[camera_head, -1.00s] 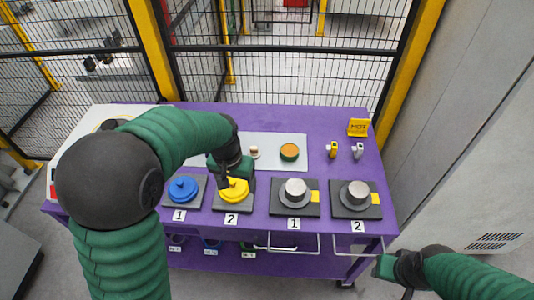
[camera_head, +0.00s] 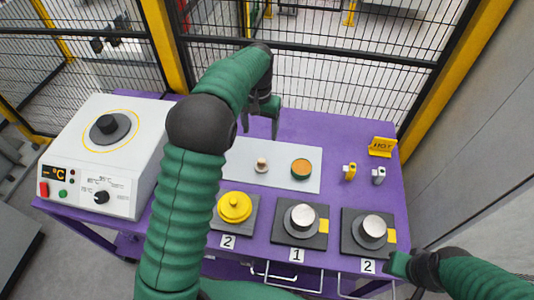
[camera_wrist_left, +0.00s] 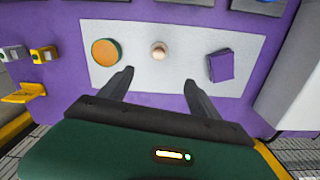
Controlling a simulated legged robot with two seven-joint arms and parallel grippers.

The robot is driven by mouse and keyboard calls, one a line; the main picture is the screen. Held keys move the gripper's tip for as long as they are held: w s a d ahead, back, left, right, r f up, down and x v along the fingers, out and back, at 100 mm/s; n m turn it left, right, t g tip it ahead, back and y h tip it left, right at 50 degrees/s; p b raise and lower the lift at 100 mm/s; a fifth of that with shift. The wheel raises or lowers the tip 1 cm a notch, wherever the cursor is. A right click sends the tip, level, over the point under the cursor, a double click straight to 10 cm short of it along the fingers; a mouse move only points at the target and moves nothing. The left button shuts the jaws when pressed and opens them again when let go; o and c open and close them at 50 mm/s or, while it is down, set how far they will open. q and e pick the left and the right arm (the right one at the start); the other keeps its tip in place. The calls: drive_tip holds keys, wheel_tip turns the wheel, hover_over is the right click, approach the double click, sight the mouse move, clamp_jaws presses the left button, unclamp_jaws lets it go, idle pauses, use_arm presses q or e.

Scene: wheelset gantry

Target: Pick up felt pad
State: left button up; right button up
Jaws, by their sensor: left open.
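On a light grey mat (camera_head: 235,170) lie a flat purple square (camera_wrist_left: 221,65), a small pale wooden knob (camera_head: 262,165) and a round orange-topped, green-sided piece (camera_head: 301,169). The purple square looks most like a folded pad, but I cannot tell for sure which is the felt pad. In the head view my left arm hides it. My left gripper (camera_head: 260,125) is open and empty above the mat's back edge. In the left wrist view its fingers (camera_wrist_left: 159,78) point towards the mat, with the knob (camera_wrist_left: 159,50) beyond the gap. My right gripper (camera_head: 398,265) is at the front right; its jaws are unclear.
A white heater box (camera_head: 125,150) stands at the table's left. A yellow-lidded plate (camera_head: 234,208) and two plates with metal cylinders (camera_head: 303,216) (camera_head: 373,228) line the front. A yellow sign (camera_head: 382,147) and two small clips (camera_head: 350,171) (camera_head: 378,175) are at right. Mesh fence (camera_head: 340,80) stands behind.

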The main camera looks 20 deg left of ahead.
use_arm(q)
approach(261, 161)
drive_tip(key=shift+w+d+f, duration=0.1)
drive_tip(key=shift+w+d, duration=0.05)
drive_tip(key=shift+d, duration=0.45)
drive_tip(key=f, duration=0.4)
drive_tip(key=a+f, duration=0.1)
drive_tip(key=f, duration=0.1)
drive_tip(key=shift+w+a+f, duration=0.1)
drive_tip(key=shift+w, duration=0.15)
drive_tip(key=f, duration=0.2)
drive_tip(key=s+f, duration=0.1)
drive_tip(key=f, duration=0.1)
drive_tip(key=shift+w+d+f, duration=0.2)
drive_tip(key=shift+d+f, duration=0.05)
drive_tip(key=shift+f, duration=0.1)
drive_tip(key=shift+s+a, duration=0.1)
drive_tip(key=shift+a, duration=0.15)
drive_tip(key=c, duration=0.9)
drive_tip(key=shift+d, duration=0.1)
drive_tip(key=c, duration=0.5)
use_arm(e)
drive_tip(key=shift+s+d+r, duration=0.2)
drive_tip(key=shift+d+r, duration=0.05)
drive_tip(key=shift+d, duration=0.2)
